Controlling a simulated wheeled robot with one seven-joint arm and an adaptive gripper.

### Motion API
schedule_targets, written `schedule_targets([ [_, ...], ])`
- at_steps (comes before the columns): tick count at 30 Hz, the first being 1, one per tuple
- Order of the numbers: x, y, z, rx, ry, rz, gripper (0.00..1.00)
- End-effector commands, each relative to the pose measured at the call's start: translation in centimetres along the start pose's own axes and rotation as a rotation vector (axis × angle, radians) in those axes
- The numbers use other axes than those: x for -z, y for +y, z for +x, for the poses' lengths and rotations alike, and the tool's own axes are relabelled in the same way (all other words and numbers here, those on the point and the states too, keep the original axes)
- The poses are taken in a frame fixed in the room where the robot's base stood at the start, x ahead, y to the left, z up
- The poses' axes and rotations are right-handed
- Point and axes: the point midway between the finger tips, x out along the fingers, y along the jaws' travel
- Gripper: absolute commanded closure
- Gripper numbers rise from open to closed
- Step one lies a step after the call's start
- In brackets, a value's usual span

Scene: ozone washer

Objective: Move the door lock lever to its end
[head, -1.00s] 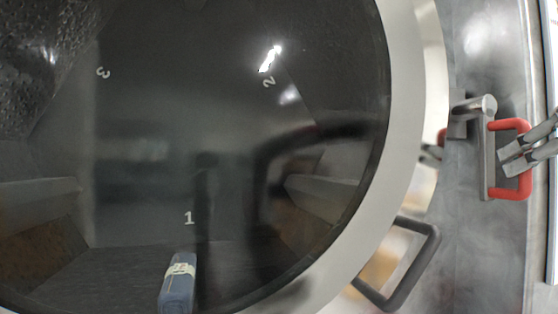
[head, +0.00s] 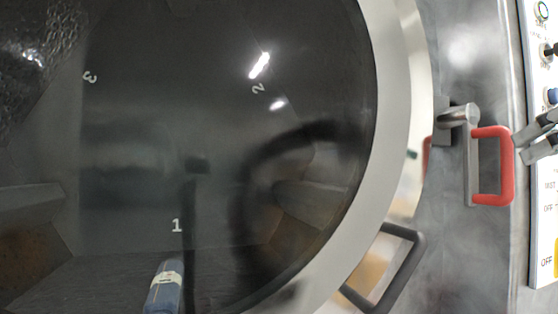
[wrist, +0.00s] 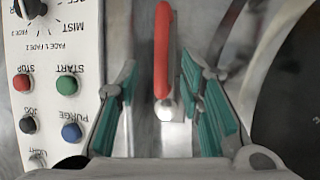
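The door lock lever is a grey bar with a red loop handle (head: 507,170), on the metal panel right of the round door in the head view. It hangs down from a grey pivot (head: 458,116). My gripper (head: 521,146) is at the right edge of the head view, beside the handle's outer side. In the wrist view the red handle (wrist: 162,45) stands ahead, between the spread teal-padded fingers of my gripper (wrist: 160,85). The fingers are open, with gaps on both sides of the handle.
The round glass door (head: 230,120) with its pale rim fills the left of the head view. A dark door handle (head: 405,270) sticks out at lower right. A control panel (wrist: 60,60) with buttons and a knob lies close to my left finger in the wrist view.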

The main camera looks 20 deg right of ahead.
Motion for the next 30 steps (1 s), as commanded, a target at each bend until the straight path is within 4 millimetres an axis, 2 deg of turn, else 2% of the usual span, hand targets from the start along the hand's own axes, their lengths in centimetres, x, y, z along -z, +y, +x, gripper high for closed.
schedule_targets([
  [4, 0.1, 0.0, -2.7, -0.001, 0.002, -0.001, 0.65],
  [11, 0.0, 0.0, -4.7, -0.001, 0.000, -0.002, 0.65],
  [27, 0.0, 0.0, -4.8, 0.000, -0.002, -0.001, 0.65],
  [30, -0.5, -0.8, -4.1, 0.019, -0.020, 0.004, 0.65],
])
